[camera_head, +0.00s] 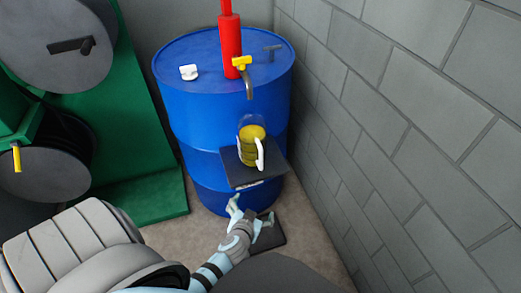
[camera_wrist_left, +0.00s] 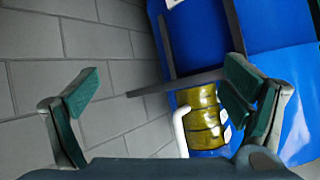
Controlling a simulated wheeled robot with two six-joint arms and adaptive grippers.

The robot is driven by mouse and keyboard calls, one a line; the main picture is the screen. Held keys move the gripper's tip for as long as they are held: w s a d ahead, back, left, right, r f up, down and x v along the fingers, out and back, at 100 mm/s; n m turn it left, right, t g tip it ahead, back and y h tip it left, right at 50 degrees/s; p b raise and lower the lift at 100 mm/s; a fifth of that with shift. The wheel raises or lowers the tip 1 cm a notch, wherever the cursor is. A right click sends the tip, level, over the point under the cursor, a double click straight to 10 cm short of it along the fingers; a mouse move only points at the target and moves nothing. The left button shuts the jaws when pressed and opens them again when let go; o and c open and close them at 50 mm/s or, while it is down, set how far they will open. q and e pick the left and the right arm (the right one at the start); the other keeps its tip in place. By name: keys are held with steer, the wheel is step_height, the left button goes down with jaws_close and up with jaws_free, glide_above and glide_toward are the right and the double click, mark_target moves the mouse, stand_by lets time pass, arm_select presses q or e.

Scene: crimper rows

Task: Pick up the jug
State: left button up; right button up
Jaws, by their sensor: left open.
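The jug (camera_head: 252,146) is yellow with a white handle on its right side. It stands on a small dark shelf (camera_head: 246,174) at the front of a blue drum (camera_head: 188,110). My left gripper (camera_head: 252,211) is open and empty, in front of the drum and below the shelf in the head view. In the left wrist view the jug (camera_wrist_left: 203,118) shows beyond the open fingers (camera_wrist_left: 160,85), closer to the right finger, which hides part of it. Its white handle faces the left there. The fingers do not touch it. My right gripper is not in view.
A red pump (camera_head: 230,45) with a yellow tap (camera_head: 241,62) and grey spout rises above the jug on the drum. A white cap (camera_head: 189,72) lies on the drum top. A grey block wall (camera_head: 400,130) is close on the right; green machinery (camera_head: 140,195) stands on the left.

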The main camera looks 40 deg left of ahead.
arm_select(q)
step_height(320, 180, up, 9)
steer(key=w+a+n+t+y+b, duration=0.2)
steer(key=w+t, duration=0.1)
steer(key=n+t+y+b, duration=0.1)
steer(key=n+t+y, duration=0.1)
steer(key=n+y, duration=0.1)
glide_toward(251, 134)
steer(key=shift+g, duration=0.3)
steer(key=x, duration=0.7)
steer(key=shift+w+a+r, duration=0.15)
steer(key=shift+w+r, duration=0.1)
steer(key=shift+r, duration=0.05)
steer(key=x, duration=0.5)
steer(key=shift+w+a+f, duration=0.2)
steer(key=shift+w+a, duration=0.05)
steer(key=shift+w, duration=0.05)
steer(key=shift+s, duration=0.1)
steer(key=c, duration=1.9)
steer(key=shift+r, duration=0.15)
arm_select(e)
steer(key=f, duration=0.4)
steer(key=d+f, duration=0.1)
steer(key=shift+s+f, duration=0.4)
